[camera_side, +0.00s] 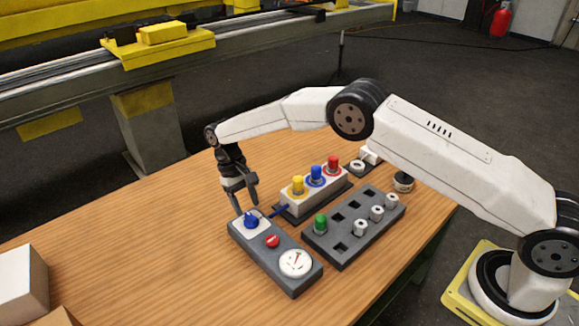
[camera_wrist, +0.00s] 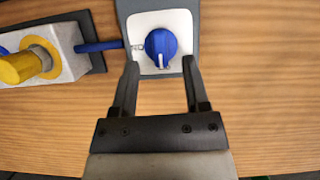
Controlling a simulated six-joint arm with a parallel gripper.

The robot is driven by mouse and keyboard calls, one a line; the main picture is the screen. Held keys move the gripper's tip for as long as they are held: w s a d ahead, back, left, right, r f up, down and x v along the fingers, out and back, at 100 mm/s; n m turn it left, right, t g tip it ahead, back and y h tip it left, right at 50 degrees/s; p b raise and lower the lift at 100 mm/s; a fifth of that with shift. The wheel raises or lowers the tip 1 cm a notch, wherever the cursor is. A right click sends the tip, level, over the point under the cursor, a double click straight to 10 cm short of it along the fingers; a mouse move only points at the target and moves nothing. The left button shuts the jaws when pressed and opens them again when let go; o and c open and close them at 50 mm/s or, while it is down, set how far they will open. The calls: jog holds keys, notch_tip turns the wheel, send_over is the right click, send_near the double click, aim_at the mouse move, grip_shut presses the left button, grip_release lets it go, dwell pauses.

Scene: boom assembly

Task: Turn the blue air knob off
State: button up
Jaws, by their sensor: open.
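The blue air knob (camera_side: 251,221) sits on a white plate at the far-left end of a grey panel (camera_side: 275,256). In the wrist view the blue knob (camera_wrist: 161,45) is round with a ridge across it and a white mark toward the bottom of the picture. My gripper (camera_side: 247,209) is above the knob, pointing down. In the wrist view my gripper (camera_wrist: 159,65) is open, with one finger on each side of the knob's lower part in the picture. The fingers look apart from the knob; I cannot tell their exact height over it.
The panel also has a red button (camera_side: 272,241) and a gauge (camera_side: 295,263). A blue hose (camera_side: 276,211) runs to a block with yellow, blue and red fittings (camera_side: 316,177). A dark tray (camera_side: 350,231) holds a green fitting and several white ones. Boxes (camera_side: 22,283) stand at left.

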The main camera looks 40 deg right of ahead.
jog(key=v, duration=0.4)
jog(key=shift+w+r, duration=0.15)
jog(key=shift+r, duration=0.25)
jog(key=shift+d+r, duration=0.1)
jog(key=s+d+r+t, duration=0.4)
jog(key=s+d+r, duration=0.2)
jog(key=s+d, duration=0.3)
jog(key=s+d+t, duration=0.1)
jog(key=s+d, duration=0.1)
jog(key=s, duration=0.7)
jog(key=s+d+t, duration=0.2)
jog(key=s+d, duration=0.1)
jog(key=s, duration=0.5)
jog(key=shift+s+d+f, duration=0.15)
jog(key=shift+s+f, duration=0.15)
jog(key=shift+s, duration=0.1)
jog(key=shift+c, duration=0.2)
